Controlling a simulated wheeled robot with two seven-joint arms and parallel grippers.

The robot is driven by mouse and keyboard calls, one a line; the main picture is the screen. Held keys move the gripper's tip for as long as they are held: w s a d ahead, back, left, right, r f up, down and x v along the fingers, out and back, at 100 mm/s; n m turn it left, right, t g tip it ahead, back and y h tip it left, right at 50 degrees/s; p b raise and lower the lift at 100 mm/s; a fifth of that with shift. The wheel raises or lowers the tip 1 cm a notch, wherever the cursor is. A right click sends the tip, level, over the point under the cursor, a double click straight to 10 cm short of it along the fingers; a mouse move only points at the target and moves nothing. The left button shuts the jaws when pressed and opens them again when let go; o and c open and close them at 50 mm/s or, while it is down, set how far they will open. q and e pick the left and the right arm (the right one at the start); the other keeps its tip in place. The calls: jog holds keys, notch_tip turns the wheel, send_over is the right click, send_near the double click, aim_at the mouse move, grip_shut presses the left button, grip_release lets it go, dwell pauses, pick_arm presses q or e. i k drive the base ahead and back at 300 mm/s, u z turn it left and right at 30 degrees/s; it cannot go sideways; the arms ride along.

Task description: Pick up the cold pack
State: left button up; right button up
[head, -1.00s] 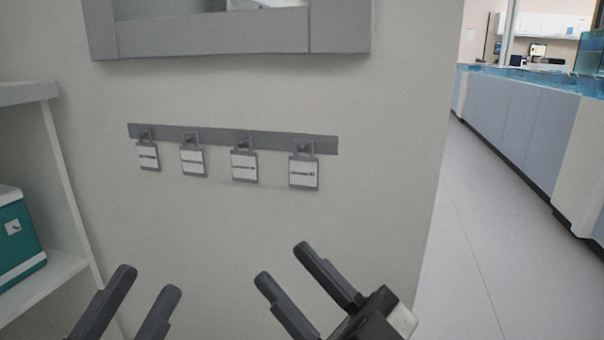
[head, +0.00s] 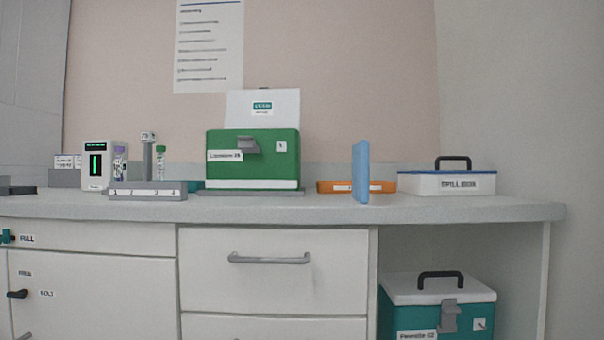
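A light blue upright slab (head: 361,172), which looks like the cold pack, stands on edge on the grey counter (head: 420,211), right of centre. It is seen nearly edge-on, in front of the right part of a low orange tray (head: 330,187). I cannot tell whether it touches the tray. Neither of my grippers is in view now, so nothing of mine is seen near the slab.
A green box (head: 268,165) and a white spill box (head: 447,183) flank the slab. A numbered rack (head: 148,191) with a tube and a small white device (head: 97,165) stand left. Below are a drawer (head: 272,285) and a teal cooler (head: 437,308) in an open bay.

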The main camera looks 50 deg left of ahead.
aim_at(360, 150)
jog(key=u, duration=2)
jog(key=i, duration=0.35)
jog(key=z, duration=1.4)
